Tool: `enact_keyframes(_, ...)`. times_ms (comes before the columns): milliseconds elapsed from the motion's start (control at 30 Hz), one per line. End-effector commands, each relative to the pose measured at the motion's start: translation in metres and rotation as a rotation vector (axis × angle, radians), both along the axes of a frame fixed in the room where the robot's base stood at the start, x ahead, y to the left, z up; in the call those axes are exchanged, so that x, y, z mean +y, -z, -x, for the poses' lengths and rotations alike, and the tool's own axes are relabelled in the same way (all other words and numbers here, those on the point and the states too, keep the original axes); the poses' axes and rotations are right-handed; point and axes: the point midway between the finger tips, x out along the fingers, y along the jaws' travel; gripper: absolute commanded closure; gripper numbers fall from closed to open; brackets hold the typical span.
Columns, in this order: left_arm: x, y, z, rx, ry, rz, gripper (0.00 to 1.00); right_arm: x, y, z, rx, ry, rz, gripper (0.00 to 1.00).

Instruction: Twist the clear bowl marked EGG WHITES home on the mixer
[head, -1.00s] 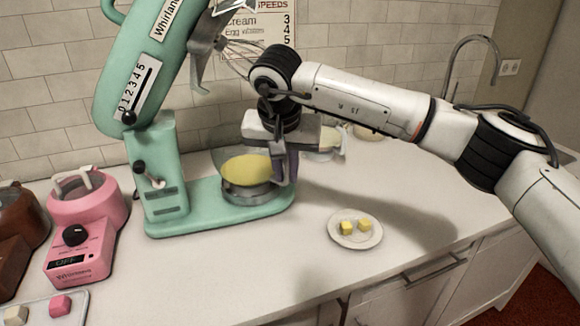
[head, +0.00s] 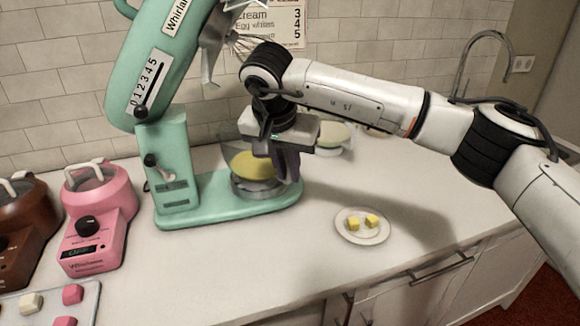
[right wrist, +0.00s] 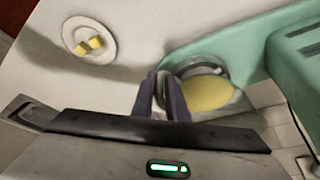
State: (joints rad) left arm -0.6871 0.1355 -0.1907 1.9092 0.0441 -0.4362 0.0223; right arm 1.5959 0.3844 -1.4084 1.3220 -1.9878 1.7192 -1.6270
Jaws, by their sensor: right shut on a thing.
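A clear bowl with yellow contents (head: 250,166) sits on the round seat of the green mixer's base (head: 232,206). No EGG WHITES marking can be read on it from here. My right gripper (head: 287,168) points down at the bowl's right side, its dark fingers shut on what looks like the bowl's handle, mostly hidden between them. In the right wrist view the fingers (right wrist: 160,94) stand close together beside the yellow-filled bowl (right wrist: 208,94). The mixer's head (head: 160,65) is tilted up, with a whisk (head: 243,40) above. My left gripper is not in view.
A second clear bowl with pale contents (head: 334,134) stands behind my right gripper. A white plate with two yellow cubes (head: 362,237) lies right of the mixer. Pink (head: 97,215) and brown (head: 18,230) machines stand at left, near a tray (head: 88,308).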

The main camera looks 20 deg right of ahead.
Motion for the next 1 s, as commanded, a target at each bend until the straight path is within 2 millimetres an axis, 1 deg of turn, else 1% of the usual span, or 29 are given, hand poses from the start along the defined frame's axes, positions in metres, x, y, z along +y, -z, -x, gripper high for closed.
enact_keyframes(167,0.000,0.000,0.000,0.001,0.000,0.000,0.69,0.000,-0.001,0.000,-0.001,0.004,0.001,1.00)
enact_keyframes(500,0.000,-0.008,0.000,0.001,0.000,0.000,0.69,0.014,-0.001,0.003,0.001,0.106,0.002,1.00)
enact_keyframes(867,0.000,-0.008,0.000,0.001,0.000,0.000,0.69,0.015,0.000,0.003,-0.001,0.124,0.001,1.00)
enact_keyframes(1000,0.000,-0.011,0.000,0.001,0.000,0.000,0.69,0.019,-0.002,0.004,0.000,0.147,0.001,1.00)
